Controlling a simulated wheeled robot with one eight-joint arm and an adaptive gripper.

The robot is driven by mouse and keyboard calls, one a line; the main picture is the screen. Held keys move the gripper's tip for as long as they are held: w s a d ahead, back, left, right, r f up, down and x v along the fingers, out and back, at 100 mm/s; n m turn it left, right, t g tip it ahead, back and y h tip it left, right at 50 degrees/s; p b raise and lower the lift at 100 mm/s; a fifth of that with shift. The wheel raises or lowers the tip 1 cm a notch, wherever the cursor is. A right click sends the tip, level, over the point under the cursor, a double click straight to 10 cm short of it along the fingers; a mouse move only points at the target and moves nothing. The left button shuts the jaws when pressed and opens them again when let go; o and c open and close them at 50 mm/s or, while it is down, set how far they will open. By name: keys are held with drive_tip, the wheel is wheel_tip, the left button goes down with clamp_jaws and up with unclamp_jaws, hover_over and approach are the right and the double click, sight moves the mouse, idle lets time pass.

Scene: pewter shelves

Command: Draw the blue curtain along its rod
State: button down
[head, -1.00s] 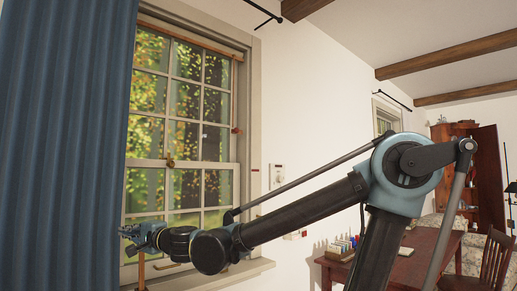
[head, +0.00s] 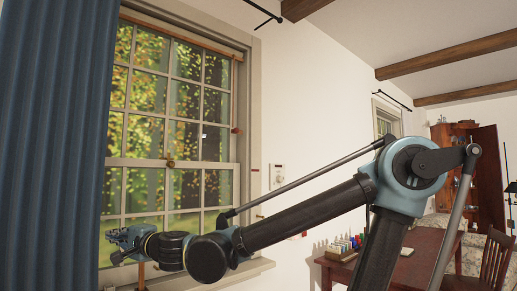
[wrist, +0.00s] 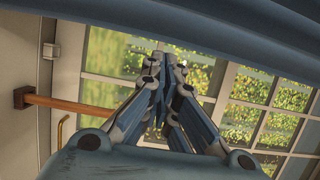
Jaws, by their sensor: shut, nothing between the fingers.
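The blue curtain (head: 52,140) hangs over the left side of the window in the head view, its right edge left of the panes. It also crosses the top of the wrist view (wrist: 230,30). My gripper (head: 112,243) is low in front of the window, its fingertips at about the curtain's right edge. In the wrist view my gripper (wrist: 165,62) is shut, with nothing between its fingers. Its tips point toward the curtain; I cannot tell whether they touch it. The curtain's own rod is not visible along its top.
The window (head: 170,120) has a pale frame, with a sill (head: 235,270) below. A wooden bar (wrist: 70,104) shows at left in the wrist view. A black rod end (head: 265,15) juts from the wall above. A table (head: 425,250) and chair (head: 490,262) stand at right.

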drive_tip(key=v, duration=0.6)
drive_tip(key=shift+d, duration=0.4)
drive_tip(key=shift+s, duration=0.15)
drive_tip(key=w+d+f+n+g+h, duration=0.1)
drive_tip(key=w+d+f+n+h, duration=0.15)
drive_tip(key=d+f, duration=0.5)
drive_tip(key=w+d+f+n+g+h, duration=0.1)
drive_tip(key=d+f+n+h, duration=0.1)
drive_tip(key=d+f+n, duration=0.35)
drive_tip(key=w+d+f+n+g+h, duration=0.1)
drive_tip(key=w+d+f+g+h, duration=0.1)
drive_tip(key=d+f, duration=0.65)
drive_tip(key=s+d+f+g+h, duration=0.1)
drive_tip(key=s+d+f+h, duration=0.1)
drive_tip(key=d, duration=0.6)
drive_tip(key=s+d+f+m+g+h, duration=0.1)
drive_tip(key=s+d+f+h, duration=0.2)
drive_tip(key=d+f, duration=0.3)
drive_tip(key=s+d+f+m+g+h, duration=0.1)
drive_tip(key=s+d+f+h, duration=0.2)
drive_tip(key=d, duration=0.8)
drive_tip(key=shift+s+f+g, duration=0.4)
drive_tip(key=shift+s+f, duration=0.2)
drive_tip(key=shift+s, duration=0.25)
